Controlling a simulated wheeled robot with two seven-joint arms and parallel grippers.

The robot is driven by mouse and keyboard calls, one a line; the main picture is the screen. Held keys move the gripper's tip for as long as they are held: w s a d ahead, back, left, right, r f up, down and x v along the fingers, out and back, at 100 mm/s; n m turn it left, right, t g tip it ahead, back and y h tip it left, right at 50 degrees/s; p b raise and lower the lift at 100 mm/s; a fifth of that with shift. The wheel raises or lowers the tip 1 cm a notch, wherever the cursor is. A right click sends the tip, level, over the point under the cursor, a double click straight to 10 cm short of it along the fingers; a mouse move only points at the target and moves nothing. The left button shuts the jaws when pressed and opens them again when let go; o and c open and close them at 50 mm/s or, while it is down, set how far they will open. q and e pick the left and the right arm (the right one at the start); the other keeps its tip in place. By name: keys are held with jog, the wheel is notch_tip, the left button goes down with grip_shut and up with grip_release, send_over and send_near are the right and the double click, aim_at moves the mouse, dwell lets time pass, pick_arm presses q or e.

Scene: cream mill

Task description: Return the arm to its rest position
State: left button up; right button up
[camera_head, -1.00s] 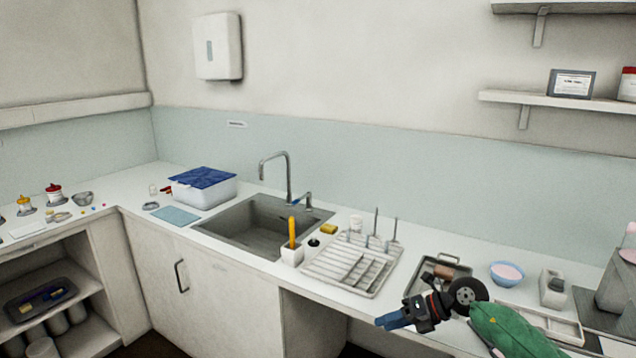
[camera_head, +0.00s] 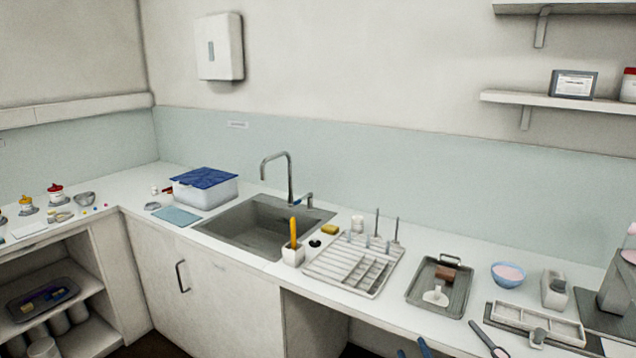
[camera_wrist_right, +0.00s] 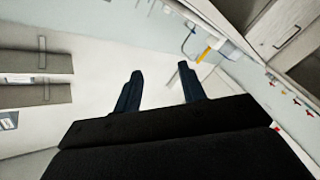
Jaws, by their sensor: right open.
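My right gripper (camera_head: 414,349) shows only as two blue fingertips at the bottom edge of the head view, in front of the counter's front edge. In the right wrist view its two dark blue fingers (camera_wrist_right: 160,88) stand apart with nothing between them. The rest of my right arm is out of the head view. My left gripper is in neither view.
A grey tray (camera_head: 410,293) holding a brown block and a pale scraper-like tool lies on the counter. A dish rack (camera_head: 312,270), a sink (camera_head: 232,238), a pink-filled bowl (camera_head: 508,284) and a white divided tray (camera_head: 570,330) stand nearby.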

jog(key=s+d+f+m+g+h, duration=0.3)
jog(key=s+f+m+g, duration=0.35)
jog(key=s+f, duration=0.65)
jog(key=s+a+f+g+y, duration=0.1)
jog(key=s+f+g, duration=0.25)
jog(key=s, duration=0.45)
jog(key=s+a+f+g+y, duration=0.1)
jog(key=s+a+f+g, duration=0.1)
jog(key=s+g, duration=0.4)
jog(key=s+a+f, duration=0.1)
jog(key=s+f, duration=0.1)
jog(key=f, duration=1)
jog(key=s+a+f, duration=0.1)
jog(key=s+f, duration=0.1)
jog(key=f, duration=1)
jog(key=s+a+f+g, duration=0.1)
jog(key=s+f, duration=0.1)
jog(key=f, duration=1)
jog(key=shift+a+f+y, duration=0.25)
jog(key=shift+a+y, duration=0.05)
jog(key=shift+a, duration=0.1)
